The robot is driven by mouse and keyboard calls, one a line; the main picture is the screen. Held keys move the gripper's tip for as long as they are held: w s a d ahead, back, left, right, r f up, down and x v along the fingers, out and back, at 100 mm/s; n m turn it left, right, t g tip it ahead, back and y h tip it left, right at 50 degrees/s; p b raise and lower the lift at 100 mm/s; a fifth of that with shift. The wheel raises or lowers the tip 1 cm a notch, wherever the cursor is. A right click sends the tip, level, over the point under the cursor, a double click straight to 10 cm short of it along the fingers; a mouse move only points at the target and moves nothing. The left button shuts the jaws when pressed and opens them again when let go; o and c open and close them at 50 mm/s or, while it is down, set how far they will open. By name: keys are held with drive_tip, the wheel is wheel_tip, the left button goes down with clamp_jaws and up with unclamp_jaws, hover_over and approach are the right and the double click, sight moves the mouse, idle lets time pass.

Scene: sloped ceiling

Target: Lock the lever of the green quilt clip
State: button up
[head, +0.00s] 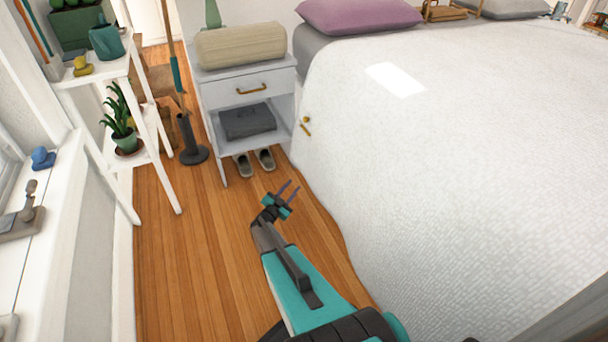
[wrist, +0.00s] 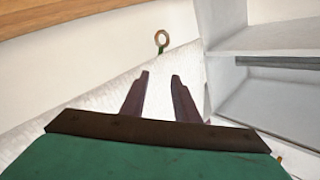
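My gripper (head: 289,190) is open and empty, held over the floor strip beside the bed; its two dark fingers stand apart in the wrist view (wrist: 160,77). Beyond the fingertips in the wrist view, a small brown ring with a bit of green below it (wrist: 161,40) stands at the edge of the white quilt (wrist: 85,92), apart from my gripper. It may be the green clip; its lever state is too small to tell. In the head view, a small yellow-brass piece (head: 306,125) is on the quilt's side near the nightstand. No green clip is clear there.
A grey-white nightstand (head: 228,88) with a bolster (head: 241,45) stands beyond my gripper, slippers (head: 254,162) beneath it. The bed fills the right. A white plant stand (head: 146,155) is at left. The wooden floor (head: 200,260) between is clear.

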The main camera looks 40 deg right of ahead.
sight(306, 170)
drive_tip(key=shift+d, duration=0.1)
drive_tip(key=shift+b+x, duration=2.2)
drive_tip(key=shift+x, duration=4.6)
